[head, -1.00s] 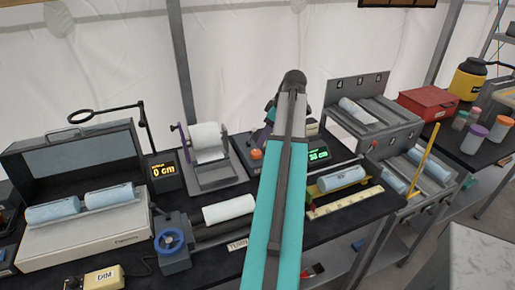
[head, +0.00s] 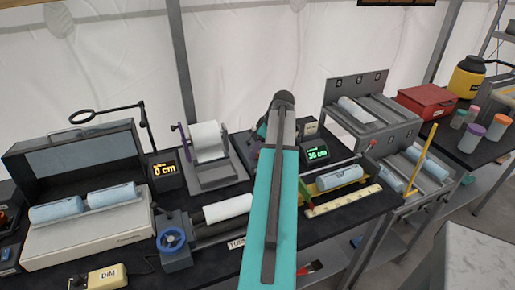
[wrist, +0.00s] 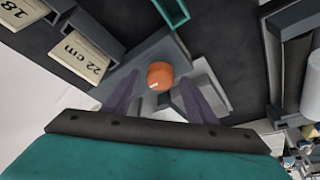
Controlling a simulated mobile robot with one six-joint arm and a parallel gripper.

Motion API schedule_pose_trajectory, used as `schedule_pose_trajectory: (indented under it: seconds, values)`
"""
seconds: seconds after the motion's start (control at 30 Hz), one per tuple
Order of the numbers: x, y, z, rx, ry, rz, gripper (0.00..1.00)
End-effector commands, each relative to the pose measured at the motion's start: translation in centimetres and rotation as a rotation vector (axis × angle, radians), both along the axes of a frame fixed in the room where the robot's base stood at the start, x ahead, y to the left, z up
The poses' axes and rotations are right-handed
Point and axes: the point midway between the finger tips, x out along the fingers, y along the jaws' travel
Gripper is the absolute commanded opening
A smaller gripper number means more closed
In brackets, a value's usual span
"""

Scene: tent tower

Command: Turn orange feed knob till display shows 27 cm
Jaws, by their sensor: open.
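The orange feed knob (wrist: 160,75) shows in the wrist view, round with a small pale mark at its lower edge. It lies between the two purple fingers of my gripper (wrist: 159,86), which are spread apart with gaps on both sides of it. I cannot tell how far above it the fingertips are. In the head view my arm hides the knob. A display with green digits (head: 317,153) reads 30 cm, just right of my arm.
Another display with yellow digits (head: 165,170) reads 0 cm at the left. A stand with a white roll (head: 207,141) is left of my arm. A yellow trough with a blue roll (head: 340,178) is to its right. Cards marked 18 and 22 cm (wrist: 83,56) show in the wrist view.

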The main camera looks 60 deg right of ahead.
Motion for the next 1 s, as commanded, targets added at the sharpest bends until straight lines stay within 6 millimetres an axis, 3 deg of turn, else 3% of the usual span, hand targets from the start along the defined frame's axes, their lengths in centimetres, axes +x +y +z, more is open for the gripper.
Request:
schedule_pose_trajectory:
  seconds: [0.17, 0.4, 0.43, 1.0]
  values:
    - [0.03, 0.0, 0.01, 0.0, 0.0, 0.0, 0.52]
    - [0.04, 0.02, 0.03, 0.0, 0.0, 0.001, 0.13]
    - [0.04, 0.03, 0.03, 0.0, 0.0, 0.001, 0.11]
    - [0.04, 0.28, -0.01, -0.001, -0.002, -0.129, 0.11]
